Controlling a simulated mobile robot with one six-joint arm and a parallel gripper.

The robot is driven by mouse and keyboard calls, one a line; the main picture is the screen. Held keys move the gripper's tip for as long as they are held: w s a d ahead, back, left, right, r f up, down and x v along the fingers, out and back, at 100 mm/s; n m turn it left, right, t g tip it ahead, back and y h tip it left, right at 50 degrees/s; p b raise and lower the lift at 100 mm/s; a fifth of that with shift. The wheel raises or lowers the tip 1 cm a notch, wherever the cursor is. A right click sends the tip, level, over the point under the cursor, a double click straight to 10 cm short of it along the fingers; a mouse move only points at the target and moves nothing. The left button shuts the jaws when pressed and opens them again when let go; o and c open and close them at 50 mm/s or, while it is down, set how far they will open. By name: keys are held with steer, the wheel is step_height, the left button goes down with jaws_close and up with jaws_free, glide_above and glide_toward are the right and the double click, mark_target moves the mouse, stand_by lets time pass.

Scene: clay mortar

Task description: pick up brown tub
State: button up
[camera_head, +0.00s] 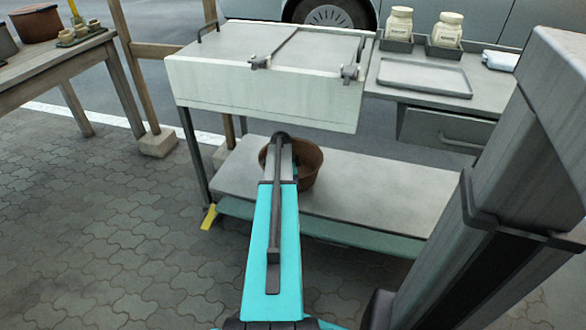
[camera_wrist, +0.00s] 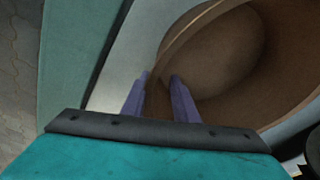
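The brown tub (camera_head: 309,166) stands on the lower shelf (camera_head: 370,190) of the grill cart, under the pale cabinet. My arm partly hides it in the head view. In the wrist view I look down into the open tub (camera_wrist: 215,52). My gripper (camera_wrist: 160,76) is at its rim, with a gap between the two purple fingers. The tub's wall shows in that gap, one finger on the outer side and one on the inner side. I cannot see clear contact of both fingers with the wall.
The cabinet (camera_head: 262,92) overhangs the shelf close above the tub. A side table on the right holds a shallow tray (camera_head: 425,77) and jars (camera_head: 397,24). A wooden table (camera_head: 45,66) with a brown pot (camera_head: 37,23) stands at the left. The shelf is bare right of the tub.

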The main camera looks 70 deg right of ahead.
steer(key=shift+b+x, duration=0.55)
steer(key=shift+x, duration=1.3)
steer(key=shift+f, duration=0.25)
